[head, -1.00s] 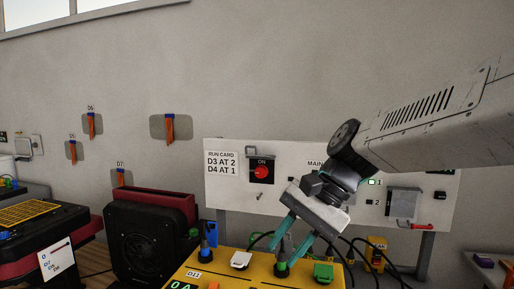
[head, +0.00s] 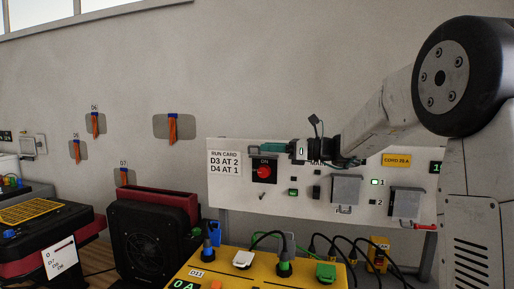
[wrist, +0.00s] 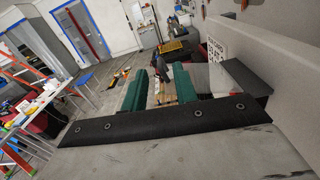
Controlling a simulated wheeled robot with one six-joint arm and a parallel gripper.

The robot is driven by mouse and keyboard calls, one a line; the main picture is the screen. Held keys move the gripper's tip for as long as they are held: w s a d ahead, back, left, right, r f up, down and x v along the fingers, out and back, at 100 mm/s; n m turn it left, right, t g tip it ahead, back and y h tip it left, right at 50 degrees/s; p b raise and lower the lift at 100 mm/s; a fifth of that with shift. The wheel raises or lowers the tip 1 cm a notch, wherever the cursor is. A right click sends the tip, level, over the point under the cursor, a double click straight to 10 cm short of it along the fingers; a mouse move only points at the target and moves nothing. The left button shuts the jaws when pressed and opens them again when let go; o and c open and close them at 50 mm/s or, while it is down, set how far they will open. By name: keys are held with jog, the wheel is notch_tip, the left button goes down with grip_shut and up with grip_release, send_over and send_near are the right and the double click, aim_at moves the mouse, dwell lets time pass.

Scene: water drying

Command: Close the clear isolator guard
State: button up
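The isolator (head: 264,172) is a red knob on a dark plate marked ON, on the white panel in the head view. My gripper (head: 256,150) is level just above it, its teal fingers pointing left along the panel's top edge. A small dark piece shows at the fingertips; I cannot tell if they touch it. The clear guard is hard to make out against the panel. In the wrist view, the two green fingers (wrist: 158,76) stand apart with a gap between them. A pale, see-through-looking sheet (wrist: 222,77) lies just right of them, possibly the guard.
The white panel (head: 232,190) also bears a run card (head: 223,162) and grey flap covers (head: 345,190) to the right. A yellow box (head: 225,263) with plugs and cables stands below. A black fan unit (head: 150,240) is at left.

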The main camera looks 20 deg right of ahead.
aim_at(258, 147)
jog(key=shift+x, duration=2.25)
grip_shut()
jog(key=shift+d+f, duration=0.1)
jog(key=shift+f, duration=0.05)
